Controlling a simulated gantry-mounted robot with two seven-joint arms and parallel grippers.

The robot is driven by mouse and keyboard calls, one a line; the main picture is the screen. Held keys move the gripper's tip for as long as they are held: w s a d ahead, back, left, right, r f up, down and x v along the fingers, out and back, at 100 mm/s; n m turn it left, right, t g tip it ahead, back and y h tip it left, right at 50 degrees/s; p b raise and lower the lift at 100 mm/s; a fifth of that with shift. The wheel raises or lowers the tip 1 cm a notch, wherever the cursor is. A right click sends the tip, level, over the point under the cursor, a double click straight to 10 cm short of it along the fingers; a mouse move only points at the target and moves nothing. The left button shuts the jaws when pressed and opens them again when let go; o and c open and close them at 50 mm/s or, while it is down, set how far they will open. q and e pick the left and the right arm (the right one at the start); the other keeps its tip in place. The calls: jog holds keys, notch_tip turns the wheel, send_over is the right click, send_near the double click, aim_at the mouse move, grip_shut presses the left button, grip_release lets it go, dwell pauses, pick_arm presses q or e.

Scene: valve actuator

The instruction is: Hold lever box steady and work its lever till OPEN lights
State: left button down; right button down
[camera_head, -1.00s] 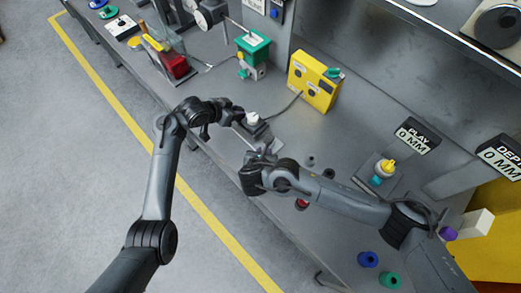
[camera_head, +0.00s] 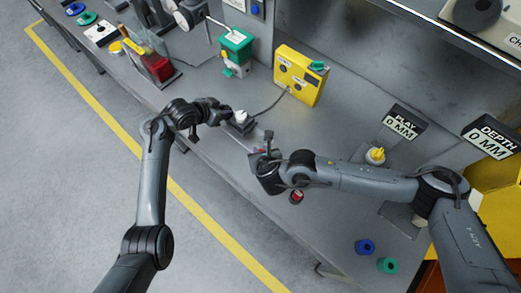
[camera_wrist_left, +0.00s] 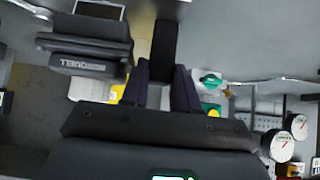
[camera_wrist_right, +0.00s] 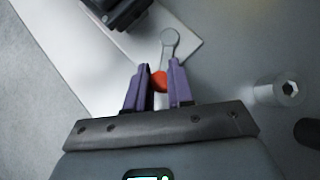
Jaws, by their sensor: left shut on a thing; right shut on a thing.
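The lever box shows in the head view as a dark block with a white knob (camera_head: 240,117) on a pale plate at the bench's front edge. My left gripper (camera_head: 226,112) is beside the block. In the left wrist view, its fingers (camera_wrist_left: 167,82) are shut on a dark upright bar (camera_wrist_left: 164,45). My right gripper (camera_head: 266,148) is over the plate's right end. In the right wrist view, its fingers (camera_wrist_right: 158,82) are shut on the lever's red knob (camera_wrist_right: 159,80). The lever's grey pivot end (camera_wrist_right: 169,38) lies on the pale plate (camera_wrist_right: 188,47). No lit OPEN lamp is readable.
A yellow box (camera_head: 300,73) stands behind, with a cable running towards the lever box. A green-topped device (camera_head: 236,42) stands to its left. A red part (camera_head: 297,196) sits close to my right forearm. Blue (camera_head: 365,247) and green (camera_head: 387,265) rings lie at the front right.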

jog(key=c, duration=1.3)
grip_release()
jog(key=shift+o, duration=0.2)
jog(key=v, duration=1.2)
jog(key=shift+o, duration=0.2)
